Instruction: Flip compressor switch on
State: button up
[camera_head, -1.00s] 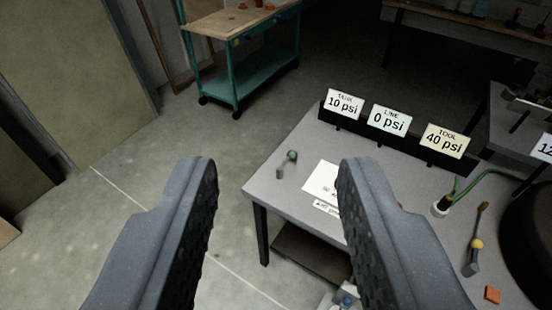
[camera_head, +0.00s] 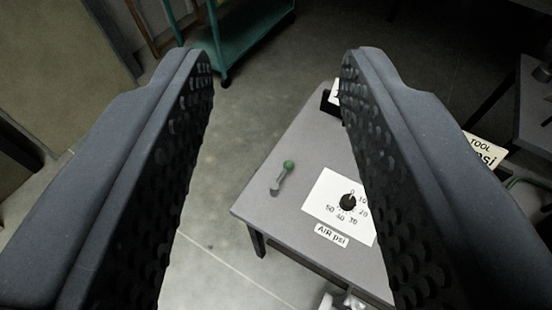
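A small lever switch with a green knob (camera_head: 284,174) stands on the grey table top (camera_head: 262,200), left of a white dial card. I take it to be the compressor switch, but no label for it shows. My gripper (camera_head: 275,60) is open and empty, its two dark textured fingers wide apart. The lever appears in the gap between the fingers, farther off and not touched. The right finger hides part of the table and the signs.
A "TOOL" psi sign (camera_head: 487,151) shows partly behind the right finger. A teal cart (camera_head: 222,45) stands behind on the floor. Bare floor (camera_head: 215,205) lies left of the table.

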aim_at(288, 166)
jog(key=z, duration=0.15)
jog(key=k, duration=0.9)
jog(key=u, duration=0.65)
jog(key=i, duration=1.4)
jog(key=z, duration=0.4)
